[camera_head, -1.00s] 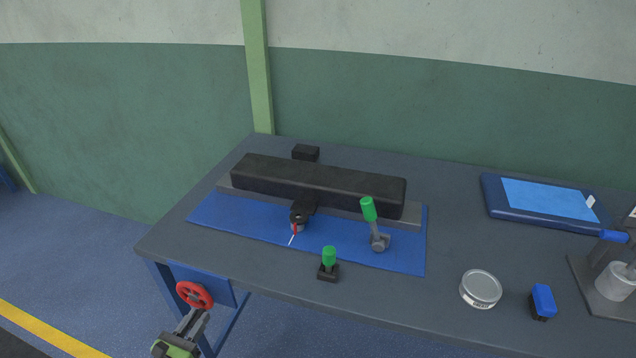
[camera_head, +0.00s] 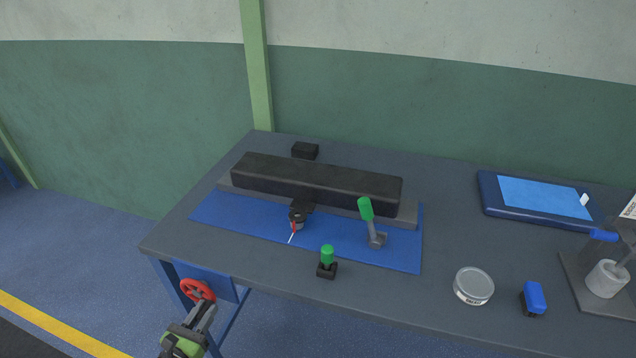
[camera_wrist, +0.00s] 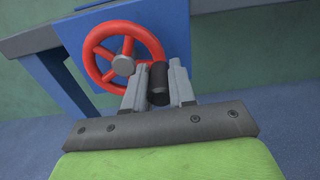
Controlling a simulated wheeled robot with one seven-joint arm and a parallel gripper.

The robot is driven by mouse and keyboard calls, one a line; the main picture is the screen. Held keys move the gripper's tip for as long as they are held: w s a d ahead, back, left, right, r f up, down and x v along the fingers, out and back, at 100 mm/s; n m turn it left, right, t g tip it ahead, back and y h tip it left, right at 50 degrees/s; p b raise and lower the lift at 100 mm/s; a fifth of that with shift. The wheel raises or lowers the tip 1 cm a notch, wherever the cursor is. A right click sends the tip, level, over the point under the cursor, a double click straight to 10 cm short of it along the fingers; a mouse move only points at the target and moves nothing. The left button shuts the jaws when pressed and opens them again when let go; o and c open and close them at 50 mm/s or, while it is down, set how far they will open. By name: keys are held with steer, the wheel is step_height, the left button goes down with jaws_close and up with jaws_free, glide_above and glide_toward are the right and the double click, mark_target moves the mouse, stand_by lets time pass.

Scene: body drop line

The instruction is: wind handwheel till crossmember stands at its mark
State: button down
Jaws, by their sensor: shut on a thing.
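The red handwheel (camera_head: 197,289) is mounted on the blue panel at the bench's left front. In the wrist view the handwheel (camera_wrist: 93,50) shows its spokes, a grey hub and a black knob (camera_wrist: 158,84) at the lower right of its rim. My gripper (camera_wrist: 157,82) is shut on this knob; in the head view my gripper (camera_head: 207,308) is at the wheel's lower right. The dark crossmember (camera_head: 316,181) lies on a grey bed on the bench. A red pointer (camera_head: 294,226) at its front bracket is close to a white line (camera_head: 292,238) on the blue mat.
The blue mat (camera_head: 345,240) bears a green-handled lever (camera_head: 367,212). A green-topped knob (camera_head: 327,257), a tin (camera_head: 473,286) and a blue-topped block (camera_head: 534,297) stand near the bench front. A blue tray (camera_head: 490,196) and a grey fixture (camera_head: 606,279) are at the right.

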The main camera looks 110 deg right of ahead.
steer(key=r, duration=0.1)
steer(key=r+p, duration=0.1)
steer(key=shift+w+d+r+p, duration=0.25)
steer(key=shift+w+r+p, duration=0.05)
steer(key=shift+w+r, duration=0.1)
steer(key=shift+f, duration=0.15)
